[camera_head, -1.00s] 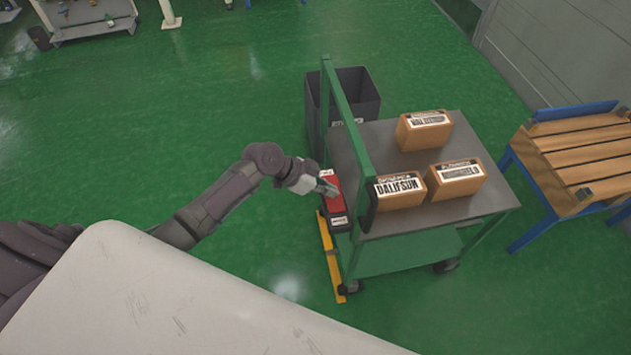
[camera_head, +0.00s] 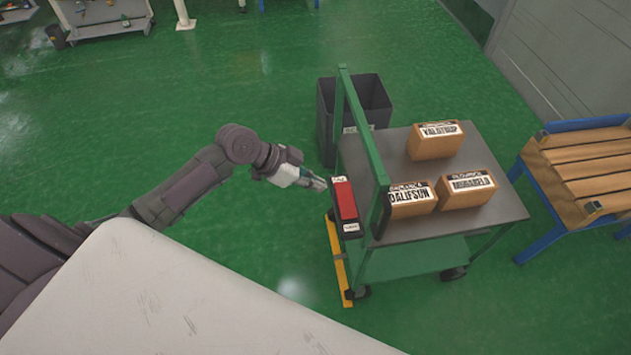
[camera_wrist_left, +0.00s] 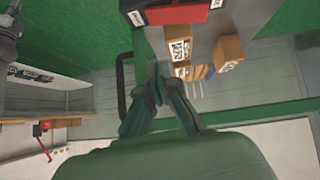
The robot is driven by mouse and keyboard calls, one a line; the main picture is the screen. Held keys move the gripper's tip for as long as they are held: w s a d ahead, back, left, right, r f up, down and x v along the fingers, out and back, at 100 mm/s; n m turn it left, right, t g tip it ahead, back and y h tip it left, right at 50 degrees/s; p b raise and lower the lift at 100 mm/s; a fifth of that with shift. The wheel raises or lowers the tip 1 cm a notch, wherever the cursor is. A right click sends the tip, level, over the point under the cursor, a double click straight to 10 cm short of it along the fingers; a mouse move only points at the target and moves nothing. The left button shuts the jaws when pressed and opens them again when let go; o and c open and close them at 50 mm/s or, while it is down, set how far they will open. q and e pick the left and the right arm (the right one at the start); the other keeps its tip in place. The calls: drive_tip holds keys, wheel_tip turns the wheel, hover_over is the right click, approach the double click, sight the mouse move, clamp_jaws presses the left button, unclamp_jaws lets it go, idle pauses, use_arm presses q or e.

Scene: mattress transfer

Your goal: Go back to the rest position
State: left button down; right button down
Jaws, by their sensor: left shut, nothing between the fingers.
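My left gripper (camera_head: 318,184) is shut and empty in the head view. It is just left of the red-topped box (camera_head: 345,201) mounted on the near-left side of the green cart, with a small gap between them. In the left wrist view the closed fingers (camera_wrist_left: 163,76) show in the middle, with the red and black box (camera_wrist_left: 168,12) at the top edge. My right gripper is in neither view.
The cart's grey top (camera_head: 430,225) carries three cardboard boxes, one of them the rear box (camera_head: 434,141). A dark bin (camera_head: 376,100) stands behind the cart. A wooden-slatted bench (camera_head: 585,165) is at right. A white surface (camera_head: 170,300) fills the lower left.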

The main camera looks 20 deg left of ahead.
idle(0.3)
use_arm(q)
drive_tip(key=a+f+n+y, duration=0.3)
drive_tip(key=a+f+n, duration=0.15)
drive_tip(key=f, duration=0.85)
drive_tip(key=s+a+f+n+y, duration=0.15)
drive_tip(key=s+f, duration=0.25)
drive_tip(key=f, duration=0.4)
drive_tip(key=s+a+f+n+y, duration=0.1)
drive_tip(key=s+a+f+n, duration=0.15)
drive_tip(key=s+f, duration=0.45)
drive_tip(key=s+d+f+g, duration=0.1)
drive_tip(key=s+f, duration=0.4)
drive_tip(key=s, duration=0.4)
drive_tip(key=s+d+f+g+y, duration=0.1)
drive_tip(key=s+d+f, duration=0.1)
drive_tip(key=s+f, duration=0.4)
drive_tip(key=s+d+f+g+y, duration=0.1)
drive_tip(key=s+f, duration=0.5)
drive_tip(key=s, duration=0.7)
drive_tip(key=shift+d+g, duration=0.3)
drive_tip(key=shift+d, duration=0.2)
drive_tip(key=shift+s+f, duration=0.1)
